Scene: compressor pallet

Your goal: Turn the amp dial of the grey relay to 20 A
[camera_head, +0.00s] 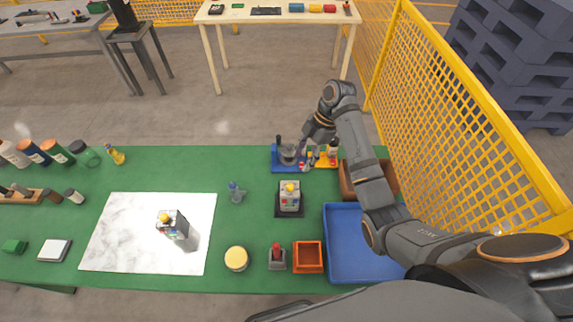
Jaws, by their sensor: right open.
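Two small grey box-shaped devices with a yellow knob on top are in view. One device (290,199) stands on a dark base right of the table's middle. The other device (174,226) stands on a white marbled sheet (120,235) to the left. I cannot tell for sure which is the grey relay, and the dial markings are too small to read. My right gripper (304,155) is open, beyond the device on the dark base and apart from it, near a blue stand (280,166). Its fingertips are small and partly hard to make out. My left gripper is not in view.
A blue tray (345,268), an orange box (308,270) and a red-topped grey part (277,261) lie at front right. A yellow round lid (236,258) and a small grey-blue part (236,192) are mid-table. Bottles (55,153) line the left. A yellow fence (470,110) stands right.

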